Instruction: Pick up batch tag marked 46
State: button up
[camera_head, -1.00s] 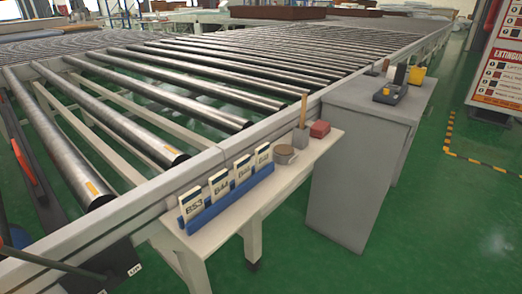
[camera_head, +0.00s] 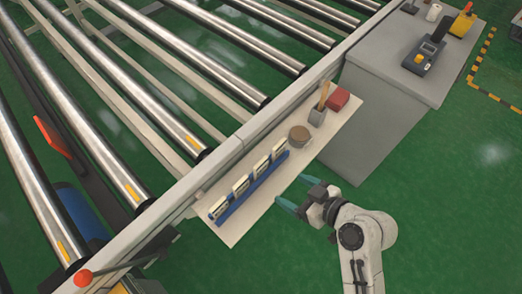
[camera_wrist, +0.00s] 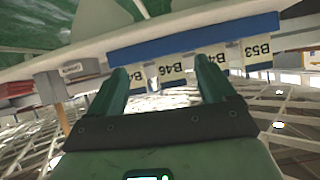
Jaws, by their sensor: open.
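A batch tag that appears to read B46 (camera_wrist: 172,70) shows upside down between my fingertips in the wrist view. In the head view it seems to be the third white tag from the near end (camera_head: 262,167), in a blue holder (camera_head: 232,207) on a narrow shelf. The tag marked B53 (camera_wrist: 258,50) stands at the near end of the row. My gripper (camera_head: 298,194) is open and empty, to the right of the holder and apart from it. Its fingers partly cover the neighbouring tags in the wrist view.
A grey cabinet (camera_head: 375,125) is at the shelf's far end. The roller conveyor (camera_head: 190,100) borders the left. Green floor is clear at right.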

jog(key=y+p, duration=0.1)
jog(key=p, duration=0.1)
send_near(262, 164)
jog(key=w+f, duration=0.1)
jog(key=shift+n+t, duration=0.4)
jog(key=shift+t, duration=0.1)
jog(key=p+x, duration=0.1)
jog(key=x, duration=0.5)
jog(key=shift+s+a+r, duration=0.1)
jog(key=shift+a, duration=0.2)
jog(key=shift+s+a+p+x, duration=0.15)
jog(key=shift+p+x, duration=0.1)
jog(key=shift+x, duration=1.1)
jog(key=shift+s+a+p+x, duration=0.1)
jog(key=shift+s+p+x, duration=0.15)
jog(key=shift+x, duration=1.1)
jog(key=shift+d, duration=0.1)
jog(key=c, duration=1.1)
